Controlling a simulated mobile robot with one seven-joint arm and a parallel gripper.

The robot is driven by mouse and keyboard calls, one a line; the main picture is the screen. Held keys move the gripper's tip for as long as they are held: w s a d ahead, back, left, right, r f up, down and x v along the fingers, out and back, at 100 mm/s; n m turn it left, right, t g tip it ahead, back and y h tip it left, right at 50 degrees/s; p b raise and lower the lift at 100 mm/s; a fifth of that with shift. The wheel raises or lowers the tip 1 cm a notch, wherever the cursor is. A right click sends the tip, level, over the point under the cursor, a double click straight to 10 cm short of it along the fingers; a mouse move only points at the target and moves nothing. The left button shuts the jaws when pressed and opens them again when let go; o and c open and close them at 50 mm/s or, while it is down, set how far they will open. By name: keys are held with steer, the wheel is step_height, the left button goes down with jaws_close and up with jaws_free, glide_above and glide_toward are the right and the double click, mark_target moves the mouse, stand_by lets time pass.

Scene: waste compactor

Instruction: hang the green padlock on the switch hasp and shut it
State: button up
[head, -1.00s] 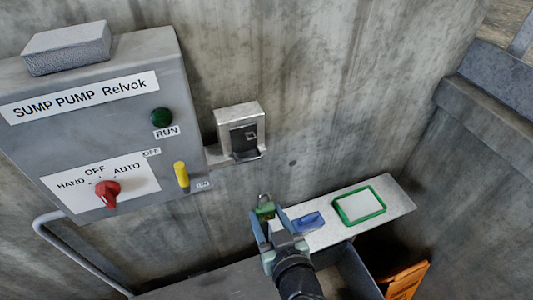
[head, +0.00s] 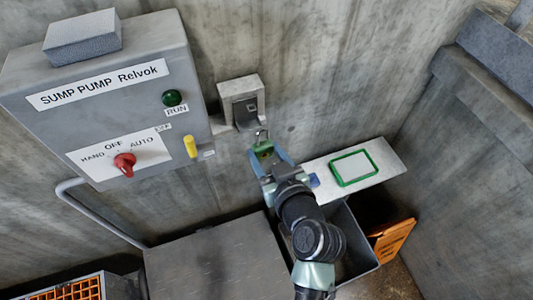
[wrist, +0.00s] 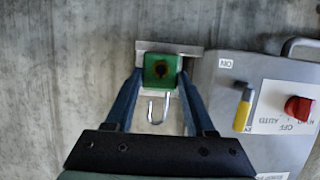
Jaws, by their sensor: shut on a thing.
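My gripper (head: 263,157) is shut on the green padlock (head: 263,149), which also shows between the fingers in the wrist view (wrist: 161,70). The padlock is held in the air, its shackle (head: 262,134) pointing up in the head view. In the wrist view the shackle (wrist: 152,108) is a hook with a free end, so it is open. The grey switch panel (head: 110,95) is left of my gripper, with a yellow lever (head: 190,147) on its right side. A grey wall box (head: 240,97) with a dark front is just above the padlock. I cannot pick out the hasp clearly.
Below are an open grey bin (head: 362,255), an orange sign (head: 390,241) and a grey lid (head: 212,262).

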steer(key=b, duration=0.1)
glide_toward(246, 115)
steer(key=shift+w+a+f, duration=0.25)
steer(key=shift+w+f, duration=0.6)
steer(key=shift+w, duration=0.1)
steer(key=shift+b, duration=0.45)
stand_by(0.9)
steer(key=shift+w+a+b, duration=0.2)
steer(key=shift+w, duration=0.45)
steer(key=shift+w+a+b, duration=0.25)
steer(key=shift+w, duration=0.4)
steer(key=shift+w+a+b, duration=0.2)
steer(key=shift+w, duration=0.5)
stand_by(0.5)
steer(key=shift+f+b, duration=0.2)
steer(key=shift+b, duration=0.1)
stand_by(0.3)
steer(key=o, duration=1.3)
steer(key=shift+c, duration=0.5)
